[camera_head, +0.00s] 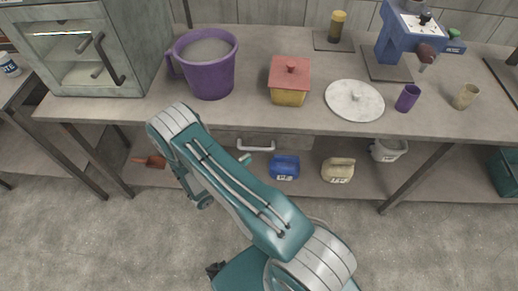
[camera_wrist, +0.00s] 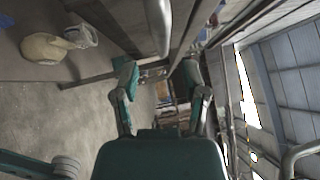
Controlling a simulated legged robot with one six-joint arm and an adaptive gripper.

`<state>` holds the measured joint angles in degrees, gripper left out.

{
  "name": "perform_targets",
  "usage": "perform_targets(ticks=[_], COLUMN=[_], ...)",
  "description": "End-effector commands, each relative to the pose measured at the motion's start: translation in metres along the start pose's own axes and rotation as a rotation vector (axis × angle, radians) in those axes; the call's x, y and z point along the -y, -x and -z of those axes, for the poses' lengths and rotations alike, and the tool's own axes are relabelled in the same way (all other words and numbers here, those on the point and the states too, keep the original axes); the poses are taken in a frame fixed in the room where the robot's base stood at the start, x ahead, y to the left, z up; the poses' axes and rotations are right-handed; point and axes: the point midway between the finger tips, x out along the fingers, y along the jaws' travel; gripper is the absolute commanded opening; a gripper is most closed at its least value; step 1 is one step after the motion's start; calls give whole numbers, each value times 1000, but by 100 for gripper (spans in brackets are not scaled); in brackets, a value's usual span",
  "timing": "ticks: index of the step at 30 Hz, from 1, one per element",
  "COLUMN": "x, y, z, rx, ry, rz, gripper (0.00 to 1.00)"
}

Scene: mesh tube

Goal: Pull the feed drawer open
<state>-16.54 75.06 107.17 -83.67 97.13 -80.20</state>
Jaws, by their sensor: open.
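The feed drawer (camera_head: 228,139) sits under the workbench top and looks shut. Its pale bar handle (camera_head: 256,148) shows to the right of my arm, which hides part of the drawer front. In the wrist view my gripper (camera_wrist: 160,65) is open, with its two teal fingers apart and nothing clearly held between them. A light grey bar (camera_wrist: 158,25) shows at the top, beyond the fingertips; I cannot tell for certain whether it is the drawer handle. In the head view my gripper is mostly hidden behind my arm, near the drawer.
The workbench top (camera_head: 300,122) carries a purple bucket (camera_head: 208,66), a red-lidded yellow box (camera_head: 289,82) and a white disc (camera_head: 354,100). On the lower shelf stand a blue jug (camera_head: 284,167), a cream jug (camera_head: 338,170) and a white pail (camera_head: 388,149). Bench legs flank the drawer.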

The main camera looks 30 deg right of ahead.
Motion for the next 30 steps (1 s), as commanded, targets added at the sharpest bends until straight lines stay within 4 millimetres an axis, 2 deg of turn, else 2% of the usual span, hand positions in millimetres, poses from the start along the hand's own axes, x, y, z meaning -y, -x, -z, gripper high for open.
perform_targets(ticks=[3, 9, 13, 21, 23, 24, 25, 30], x=[1, 0, 0, 0, 0, 0, 0, 0], y=[-23, -51, -58, -60, -60, -60, -60, -60], z=[0, 0, 0, 0, 0, 0, 0, 0], rx=[-4, -3, -1, 0, 0, 0, 0, 0], ry=[0, -1, -1, -1, -1, -1, -1, -1], rz=[2, 2, 1, 1, 1, 1, 1, -1], gripper=[57, 57, 57, 57, 30, 12, 0, 0])
